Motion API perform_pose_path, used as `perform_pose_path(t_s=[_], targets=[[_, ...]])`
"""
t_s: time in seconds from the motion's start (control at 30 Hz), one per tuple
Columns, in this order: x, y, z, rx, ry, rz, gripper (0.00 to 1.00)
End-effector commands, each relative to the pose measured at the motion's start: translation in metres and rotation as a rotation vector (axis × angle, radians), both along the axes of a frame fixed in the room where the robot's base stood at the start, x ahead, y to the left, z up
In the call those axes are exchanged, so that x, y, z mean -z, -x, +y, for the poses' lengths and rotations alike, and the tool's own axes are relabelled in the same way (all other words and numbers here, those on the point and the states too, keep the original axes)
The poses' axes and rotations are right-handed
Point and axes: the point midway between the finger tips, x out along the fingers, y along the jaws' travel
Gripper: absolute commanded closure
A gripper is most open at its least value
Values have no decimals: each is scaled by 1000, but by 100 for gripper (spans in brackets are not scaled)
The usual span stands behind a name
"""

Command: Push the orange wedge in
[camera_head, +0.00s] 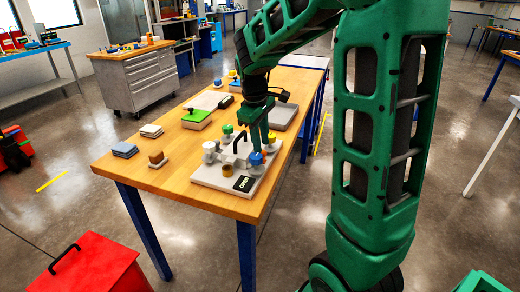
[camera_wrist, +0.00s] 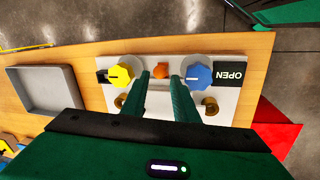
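The orange wedge (camera_wrist: 160,71) is a small orange piece on the pale fixture plate (camera_wrist: 234,114) in the wrist view. It sits between a yellow knob (camera_wrist: 120,75) and a blue knob (camera_wrist: 198,76). My gripper (camera_wrist: 160,76) is over the plate, its two fingers apart with a clear gap, one on each side of the wedge's line. I cannot tell whether the fingertips touch anything. How deep the wedge sits is also unclear. In the head view my gripper (camera_head: 259,138) points down over the fixture, and its fingers partly hide what is behind them.
A black OPEN sign (camera_wrist: 230,76) lies beside the blue knob. Brass posts (camera_wrist: 208,105) stand close to the fingers. A grey tray (camera_wrist: 46,88) lies farther along the table.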

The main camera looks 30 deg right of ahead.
Motion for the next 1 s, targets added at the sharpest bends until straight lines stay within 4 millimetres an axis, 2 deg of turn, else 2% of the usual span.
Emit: perform_pose_path(t_s=[0.1, 0.23, 0.6, 0.63, 0.73, 1.0], targets=[[17, -1, -3, 1, 0, 2, 73], [28, -2, -5, 0, -1, 1, 73], [33, -2, -6, 1, 0, 0, 73], [33, -2, -6, 1, 0, 0, 76], [33, -2, -6, 0, 0, 0, 99], [32, -6, -4, 0, 1, -1, 100]])
